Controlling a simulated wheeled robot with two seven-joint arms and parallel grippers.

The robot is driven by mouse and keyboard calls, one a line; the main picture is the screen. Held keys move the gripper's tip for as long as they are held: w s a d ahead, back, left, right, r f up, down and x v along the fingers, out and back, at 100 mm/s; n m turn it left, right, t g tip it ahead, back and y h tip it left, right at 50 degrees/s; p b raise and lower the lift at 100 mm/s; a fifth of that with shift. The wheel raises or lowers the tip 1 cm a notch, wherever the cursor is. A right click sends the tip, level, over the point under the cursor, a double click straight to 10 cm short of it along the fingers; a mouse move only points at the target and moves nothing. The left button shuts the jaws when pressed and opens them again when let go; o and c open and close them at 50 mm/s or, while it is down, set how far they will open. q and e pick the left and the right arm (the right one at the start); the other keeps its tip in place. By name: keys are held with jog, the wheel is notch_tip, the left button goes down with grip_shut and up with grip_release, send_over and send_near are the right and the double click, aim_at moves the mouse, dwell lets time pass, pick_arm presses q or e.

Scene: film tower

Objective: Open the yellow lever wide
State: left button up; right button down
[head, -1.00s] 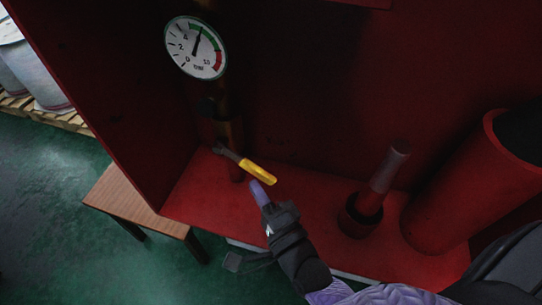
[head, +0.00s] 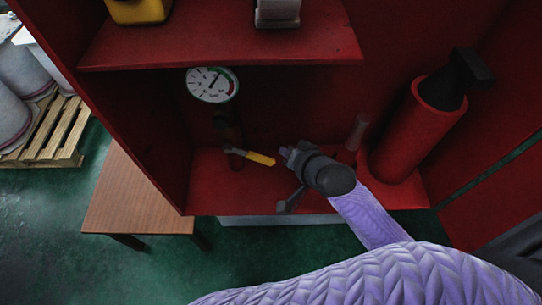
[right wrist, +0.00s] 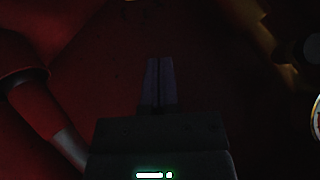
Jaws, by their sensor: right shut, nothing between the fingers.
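The yellow lever (head: 261,158) sticks out to the right from a pipe valve (head: 230,135) low in the red cabinet, in the head view. It slants slightly down to the right. A round pressure gauge (head: 212,84) sits above the valve. My left gripper is not in view.
A red shelf (head: 220,50) crosses above the gauge. Right of my gripper stand a grey-tipped tube (head: 357,132), partly hidden, and a large red cylinder (head: 407,135) with a black top. A wooden table (head: 135,200) stands outside the cabinet, left, near a pallet (head: 45,140).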

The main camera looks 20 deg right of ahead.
aim_at(250, 155)
jog(key=w+a+f+b, duration=0.1)
jog(key=w+a+f, duration=0.2)
jog(key=f, duration=0.2)
jog(key=shift+w+f+b, duration=0.2)
jog(key=shift+w+b, duration=0.1)
